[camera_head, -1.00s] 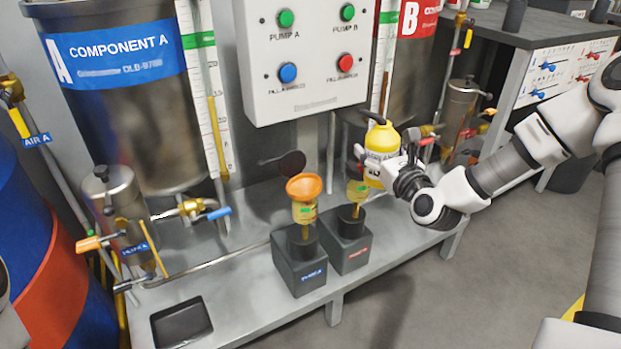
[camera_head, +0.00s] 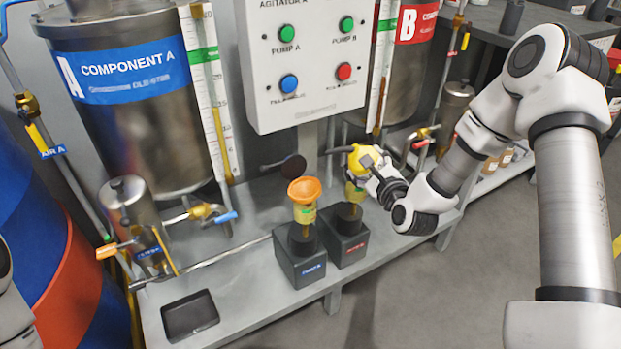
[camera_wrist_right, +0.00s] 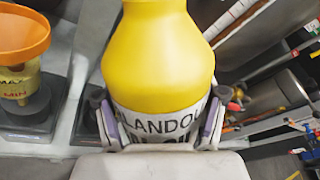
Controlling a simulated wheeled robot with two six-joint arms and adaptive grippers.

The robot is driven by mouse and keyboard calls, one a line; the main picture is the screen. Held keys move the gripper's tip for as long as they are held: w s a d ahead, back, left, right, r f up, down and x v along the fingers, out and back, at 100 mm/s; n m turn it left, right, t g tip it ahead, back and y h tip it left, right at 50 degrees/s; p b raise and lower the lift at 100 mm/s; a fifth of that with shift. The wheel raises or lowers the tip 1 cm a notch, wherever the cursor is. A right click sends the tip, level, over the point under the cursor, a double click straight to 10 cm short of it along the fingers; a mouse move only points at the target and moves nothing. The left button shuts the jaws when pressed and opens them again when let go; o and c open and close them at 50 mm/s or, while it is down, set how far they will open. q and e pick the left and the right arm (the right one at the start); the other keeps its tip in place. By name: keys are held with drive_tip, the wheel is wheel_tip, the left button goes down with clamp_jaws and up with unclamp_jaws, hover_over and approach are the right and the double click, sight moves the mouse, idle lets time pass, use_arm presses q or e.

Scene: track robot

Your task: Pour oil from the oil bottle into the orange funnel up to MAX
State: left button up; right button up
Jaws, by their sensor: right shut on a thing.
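The orange funnel (camera_head: 304,187) sits on the sight glass of the blue-labelled pump block (camera_head: 299,258). It also shows at the left of the wrist view (camera_wrist_right: 22,32), above a yellowish sight glass (camera_wrist_right: 17,84) with MAX and MIN marks. My right gripper (camera_head: 376,172) is shut on the yellow oil bottle (camera_head: 358,160), to the right of the funnel and apart from it. In the wrist view the fingers (camera_wrist_right: 158,125) grip the bottle (camera_wrist_right: 160,55) on both sides of its label. The bottle's mouth is out of that view. My left gripper is not seen.
The red-labelled pump block (camera_head: 347,243) stands right of the blue-labelled one, below the bottle. The control box (camera_head: 303,100) hangs behind and above. A black tray (camera_head: 190,315) lies on the bench (camera_head: 246,300). Pipes and valves stand at the right (camera_head: 422,140).

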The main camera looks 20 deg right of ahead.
drive_tip(key=shift+n+p, duration=0.5)
drive_tip(key=shift+p, duration=0.1)
drive_tip(key=shift+d+n+p, duration=0.15)
drive_tip(key=shift+n+p, duration=0.25)
drive_tip(key=shift+p, duration=0.2)
drive_tip(key=shift+p, duration=0.35)
drive_tip(key=shift+s+d+r+n+g+h+p, duration=0.15)
drive_tip(key=shift+n+g+h+p, duration=0.25)
drive_tip(key=shift+n+p, duration=0.45)
drive_tip(key=shift+p, duration=0.5)
drive_tip(key=shift+n+h, duration=0.3)
drive_tip(key=shift+n, duration=0.05)
